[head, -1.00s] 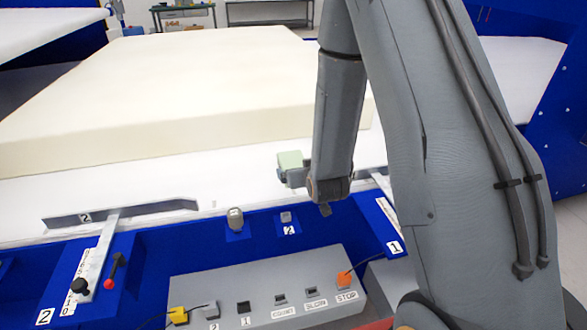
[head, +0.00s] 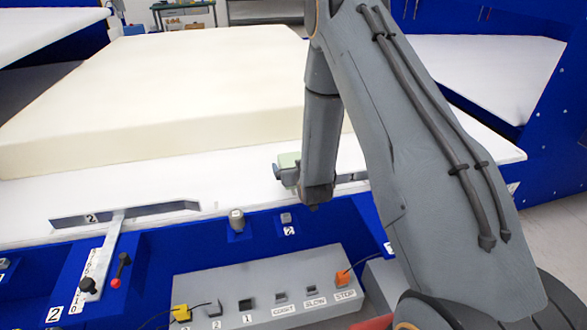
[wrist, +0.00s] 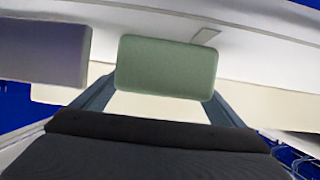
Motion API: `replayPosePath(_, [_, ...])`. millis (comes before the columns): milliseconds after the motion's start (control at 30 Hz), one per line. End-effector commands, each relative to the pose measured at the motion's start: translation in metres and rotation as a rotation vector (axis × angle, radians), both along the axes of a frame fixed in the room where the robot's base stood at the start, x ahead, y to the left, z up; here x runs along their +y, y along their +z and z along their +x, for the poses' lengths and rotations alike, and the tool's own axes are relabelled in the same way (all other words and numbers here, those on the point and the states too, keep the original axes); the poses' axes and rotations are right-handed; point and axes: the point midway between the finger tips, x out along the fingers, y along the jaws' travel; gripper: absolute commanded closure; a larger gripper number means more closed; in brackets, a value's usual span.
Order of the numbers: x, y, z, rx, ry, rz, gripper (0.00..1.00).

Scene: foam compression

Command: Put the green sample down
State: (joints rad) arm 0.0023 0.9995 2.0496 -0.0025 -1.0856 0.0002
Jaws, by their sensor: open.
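The green sample (wrist: 166,68) is a small block with rounded corners in the wrist view. It sits at the ends of my gripper's fingers (wrist: 160,98), which are spread apart on either side of its lower edge. In the head view the green sample (head: 288,159) shows as a pale green patch just left of my wrist, over the white table surface (head: 110,190). My wrist hides part of it there. Whether it rests on the table I cannot tell.
A grey-purple block (wrist: 42,52) is left of the sample in the wrist view. A large cream foam slab (head: 170,90) fills the table behind.

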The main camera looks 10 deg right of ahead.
Motion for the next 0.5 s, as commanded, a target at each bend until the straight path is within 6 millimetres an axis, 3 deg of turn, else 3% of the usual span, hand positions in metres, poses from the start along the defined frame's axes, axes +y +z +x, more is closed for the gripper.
replayPosePath(233, [-0.0001, -0.0012, 0.0021, 0.000, 0.000, 0.000, 0.08])
replayPosePath(500, [-0.0001, -0.0009, 0.0020, 0.000, 0.000, 0.000, 0.51])
